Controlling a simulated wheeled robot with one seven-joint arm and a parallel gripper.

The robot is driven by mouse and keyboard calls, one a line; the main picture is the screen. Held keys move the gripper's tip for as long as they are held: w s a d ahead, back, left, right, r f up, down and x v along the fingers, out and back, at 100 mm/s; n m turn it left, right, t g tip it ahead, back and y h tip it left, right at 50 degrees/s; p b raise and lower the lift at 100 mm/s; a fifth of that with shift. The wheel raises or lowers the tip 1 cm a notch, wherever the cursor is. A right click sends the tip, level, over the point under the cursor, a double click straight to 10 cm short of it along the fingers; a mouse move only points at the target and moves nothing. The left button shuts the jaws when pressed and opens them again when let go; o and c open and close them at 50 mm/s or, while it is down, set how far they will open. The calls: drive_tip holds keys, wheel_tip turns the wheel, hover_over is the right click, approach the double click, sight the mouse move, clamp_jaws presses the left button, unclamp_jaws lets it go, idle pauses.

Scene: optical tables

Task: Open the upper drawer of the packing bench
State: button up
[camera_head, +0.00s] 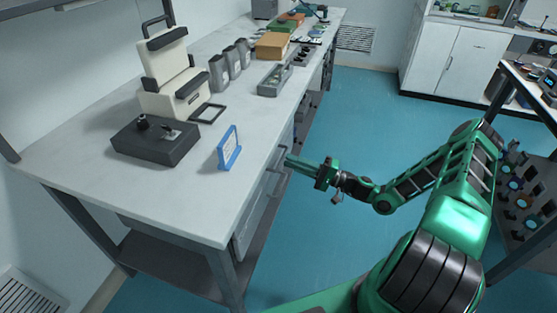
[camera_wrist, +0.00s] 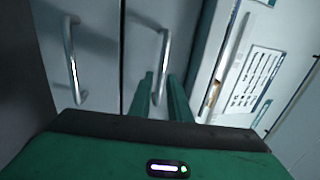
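The packing bench (camera_head: 110,185) is a long pale-topped bench with grey drawer fronts (camera_head: 248,227) under its right side. A bar handle (camera_head: 278,158) stands out from a front just below the top's edge. My gripper (camera_head: 289,161) reaches in from the right, its fingertips close to this handle. In the wrist view two bar handles show: one at left (camera_wrist: 73,60) and one in the middle (camera_wrist: 162,60). My gripper's fingers (camera_wrist: 161,80) are apart, with the middle handle's lower end between them in the picture. I cannot tell whether they touch it. The drawers look shut.
A dark box (camera_head: 155,145), a blue-framed sign (camera_head: 229,148) and grey bins (camera_head: 231,65) stand on the bench. A dark rack with round items (camera_head: 520,195) is at the right. The blue floor (camera_head: 355,130) beside the bench is clear. A printed sheet (camera_wrist: 252,80) shows in the wrist view.

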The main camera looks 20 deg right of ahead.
sight(282, 158)
drive_tip(key=shift+x, duration=2.2)
